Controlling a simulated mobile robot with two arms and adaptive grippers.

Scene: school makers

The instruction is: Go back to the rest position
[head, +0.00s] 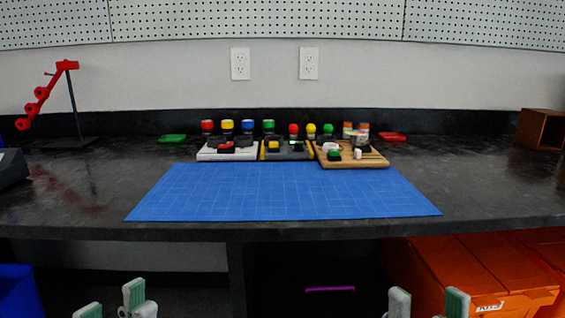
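My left gripper (111,303) shows at the bottom left edge, below the front edge of the counter. Its two pale green fingertips stand apart with nothing seen between them. My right gripper (428,303) shows at the bottom right, also below the counter edge, in front of an orange bin. Its two fingertips are apart too, and nothing is seen between them. The lower parts of both grippers are cut off by the frame. Both are well apart from the things on the counter.
A blue mat (285,191) lies on the dark counter (490,190). Behind it stand a white tray (227,155), a dark tray (286,156) and a wooden board (352,161) with small parts. Orange bins (450,270) sit below right; a blue bin (18,290) below left.

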